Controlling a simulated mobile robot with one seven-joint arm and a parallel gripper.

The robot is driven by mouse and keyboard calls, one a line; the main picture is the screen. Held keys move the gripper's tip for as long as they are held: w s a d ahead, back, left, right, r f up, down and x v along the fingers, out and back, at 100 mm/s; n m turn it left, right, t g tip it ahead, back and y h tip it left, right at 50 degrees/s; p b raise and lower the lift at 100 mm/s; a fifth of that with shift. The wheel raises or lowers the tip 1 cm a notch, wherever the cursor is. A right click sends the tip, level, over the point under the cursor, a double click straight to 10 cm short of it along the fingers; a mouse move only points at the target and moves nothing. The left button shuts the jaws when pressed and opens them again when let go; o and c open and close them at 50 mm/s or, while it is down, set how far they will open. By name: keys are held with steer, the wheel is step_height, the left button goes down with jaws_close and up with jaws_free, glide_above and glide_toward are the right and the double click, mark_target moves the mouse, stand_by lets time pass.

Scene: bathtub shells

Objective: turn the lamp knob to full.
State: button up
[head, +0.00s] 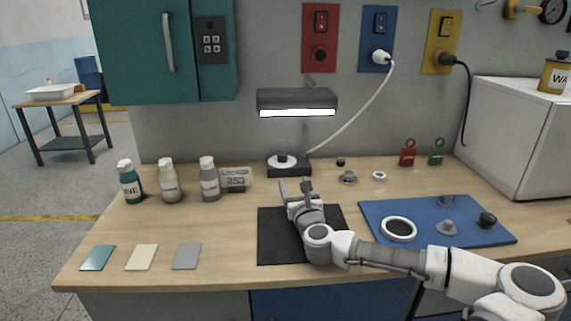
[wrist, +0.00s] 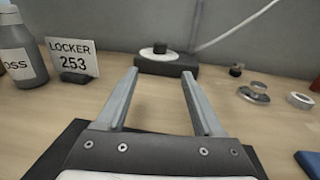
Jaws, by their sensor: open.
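The lamp (head: 297,100) has a dark head with a lit strip, facing the bench from the back wall. Its dark base (head: 289,171) stands on the bench below, with a white disc and a black knob (head: 282,158) on top. In the wrist view the knob (wrist: 160,48) stands on the base (wrist: 165,67), straight ahead of my gripper. My gripper (head: 294,183) is open and empty, in front of the base and apart from it. In the wrist view its two fingers (wrist: 160,76) point toward the base. The knob's setting is too small to tell.
A "LOCKER 253" sign (wrist: 73,60) and several bottles (head: 209,180) stand to the left. Small metal parts (head: 348,178) lie right of the base. A black mat (head: 275,245) lies under my arm, and a blue mat (head: 390,238) with parts lies right.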

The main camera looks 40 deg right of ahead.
mark_target(283, 159)
steer(key=b+x, duration=0.2)
steer(key=x, duration=1.5)
steer(key=shift+w, duration=0.15)
jaws_close()
